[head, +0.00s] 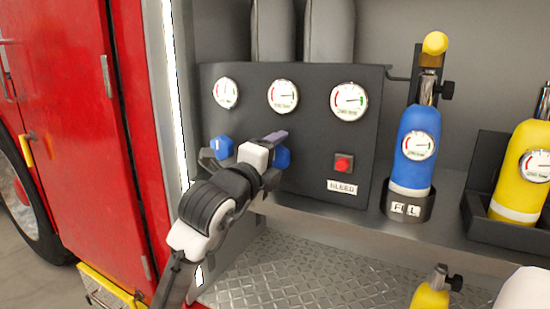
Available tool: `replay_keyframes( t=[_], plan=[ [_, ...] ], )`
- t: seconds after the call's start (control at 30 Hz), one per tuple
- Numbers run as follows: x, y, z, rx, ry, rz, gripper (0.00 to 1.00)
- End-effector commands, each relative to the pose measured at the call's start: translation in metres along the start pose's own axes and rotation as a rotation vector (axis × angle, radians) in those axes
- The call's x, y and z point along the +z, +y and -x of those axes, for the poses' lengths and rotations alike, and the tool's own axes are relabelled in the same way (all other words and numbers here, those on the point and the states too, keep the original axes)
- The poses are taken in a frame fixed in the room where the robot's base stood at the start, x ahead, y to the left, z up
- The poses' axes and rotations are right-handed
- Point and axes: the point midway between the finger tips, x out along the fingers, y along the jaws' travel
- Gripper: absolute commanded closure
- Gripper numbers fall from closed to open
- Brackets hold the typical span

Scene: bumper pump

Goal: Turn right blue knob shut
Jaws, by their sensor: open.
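The right blue knob (283,156) is on the dark control panel (310,120), below the gauges. My gripper (273,146) is right in front of it and covers its left part. The gripper is open, with one grey finger showing above and beside the knob; the other finger is mostly hidden. I cannot tell whether a finger touches the knob. The left blue knob (222,146) shows just left of my gripper, partly behind my arm.
The panel carries several round gauges (283,96) and a red button (344,163) above a BLEED label (342,187). A blue cylinder (414,150) stands in a holder on the right, with a yellow cylinder (520,170) beyond. A red door (75,120) is at left.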

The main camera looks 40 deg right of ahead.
Motion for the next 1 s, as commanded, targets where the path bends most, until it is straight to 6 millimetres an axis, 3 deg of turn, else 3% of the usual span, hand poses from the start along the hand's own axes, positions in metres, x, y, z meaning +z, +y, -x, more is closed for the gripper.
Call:
replay_keyframes(
  t=[0.13, 0.27, 0.7, 1.0],
  plan=[
    [0.001, 0.000, 0.004, -0.001, -0.001, 0.000, 0.30],
    [0.001, 0.001, 0.021, -0.002, -0.002, -0.001, 0.30],
    [0.000, 0.001, 0.115, 0.000, -0.003, -0.002, 0.30],
    [0.000, 0.000, 0.138, 0.001, 0.000, 0.000, 0.30]
  ],
)
